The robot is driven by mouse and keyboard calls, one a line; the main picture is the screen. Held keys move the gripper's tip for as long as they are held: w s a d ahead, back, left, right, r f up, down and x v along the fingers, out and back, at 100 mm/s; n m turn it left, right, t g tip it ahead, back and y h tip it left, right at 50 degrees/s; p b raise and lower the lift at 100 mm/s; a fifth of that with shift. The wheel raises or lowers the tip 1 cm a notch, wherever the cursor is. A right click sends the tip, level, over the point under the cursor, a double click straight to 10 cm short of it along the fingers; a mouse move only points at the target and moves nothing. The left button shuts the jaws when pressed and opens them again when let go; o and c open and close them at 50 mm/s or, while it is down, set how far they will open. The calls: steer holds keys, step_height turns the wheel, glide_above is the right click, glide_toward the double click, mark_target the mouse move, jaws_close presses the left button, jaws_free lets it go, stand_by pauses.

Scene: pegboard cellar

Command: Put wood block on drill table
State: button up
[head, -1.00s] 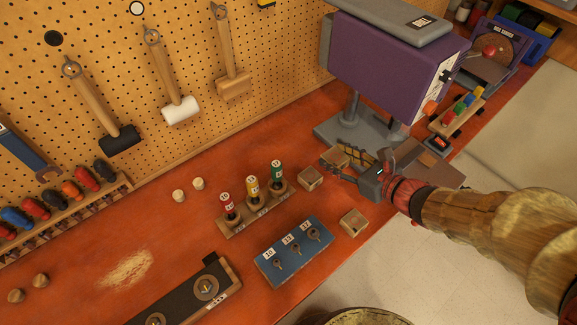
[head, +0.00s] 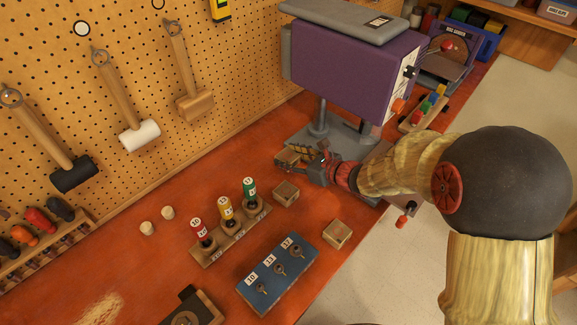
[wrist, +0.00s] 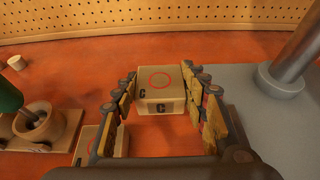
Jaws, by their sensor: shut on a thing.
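A wood block with a red circle and the letter C (wrist: 161,85) sits between the fingers of my gripper (wrist: 163,95), which is shut on it. In the head view the held block (head: 287,157) is small and partly hidden by my gripper (head: 303,160), beside the drill press's grey base (head: 302,136). The block seems raised, but its height is unclear. The drill press has a purple head (head: 350,70) and a grey column (head: 320,117). A brown-grey plate (head: 374,176), perhaps the drill table, is largely hidden by my arm.
Two more wood blocks lie on the red bench, one behind (head: 286,193) and one near the front edge (head: 337,233). A rack of coloured bits (head: 228,232) and a blue key board (head: 278,272) are to their left. Mallets hang on the pegboard.

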steer(key=shift+w+a+f, duration=0.1)
steer(key=shift+w+f, duration=0.1)
steer(key=shift+f, duration=0.2)
steer(key=shift+w+f+b, duration=0.15)
steer(key=shift+f+b, duration=0.7)
steer(key=shift+f, duration=0.7)
steer(key=shift+f, duration=0.1)
steer(key=o, duration=1.1)
steer(key=shift+o, duration=0.2)
